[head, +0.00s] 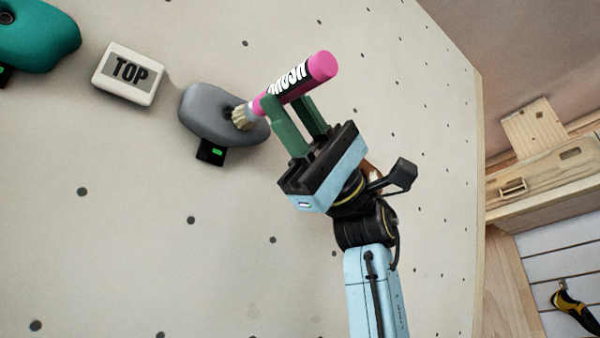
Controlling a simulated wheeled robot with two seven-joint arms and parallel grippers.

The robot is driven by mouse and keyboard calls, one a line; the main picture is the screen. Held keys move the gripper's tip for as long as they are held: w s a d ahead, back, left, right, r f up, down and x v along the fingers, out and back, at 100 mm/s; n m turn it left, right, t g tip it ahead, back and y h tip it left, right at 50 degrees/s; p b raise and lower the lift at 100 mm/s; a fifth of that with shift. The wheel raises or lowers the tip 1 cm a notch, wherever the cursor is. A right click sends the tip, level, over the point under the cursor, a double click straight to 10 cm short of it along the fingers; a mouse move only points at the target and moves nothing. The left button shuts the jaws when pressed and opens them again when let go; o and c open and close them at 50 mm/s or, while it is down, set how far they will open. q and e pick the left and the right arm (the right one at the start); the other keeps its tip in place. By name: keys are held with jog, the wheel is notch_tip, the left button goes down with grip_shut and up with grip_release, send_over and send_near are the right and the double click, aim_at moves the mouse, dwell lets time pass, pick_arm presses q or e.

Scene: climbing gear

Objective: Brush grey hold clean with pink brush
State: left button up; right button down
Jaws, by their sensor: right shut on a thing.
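The grey hold (205,112) is fixed on the climbing wall left of centre. A small black box with a green light (211,152) sits just below it. My right gripper (289,108) is shut on the pink brush (321,68), which lies tilted, its pink end up to the right. The pale bristles (241,118) point down-left and overlap the right part of the grey hold, around its dark bolt hole. I cannot tell for sure whether they press on it. My left gripper is not in view.
A white block marked TOP (129,73) is on the wall left of the grey hold. A teal hold (38,36) is at the upper left. The wall (130,260) below is bare with bolt holes. Beyond its right edge are a wooden ledge (545,190) and a yellow-black tool (575,308).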

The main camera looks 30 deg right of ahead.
dwell(1.0)
jog(key=s+f+b, duration=0.2)
jog(key=s+b, duration=0.1)
jog(key=s, duration=0.2)
jog(key=shift+s+d, duration=0.25)
jog(key=shift+s, duration=0.1)
jog(key=shift+b, duration=0.3)
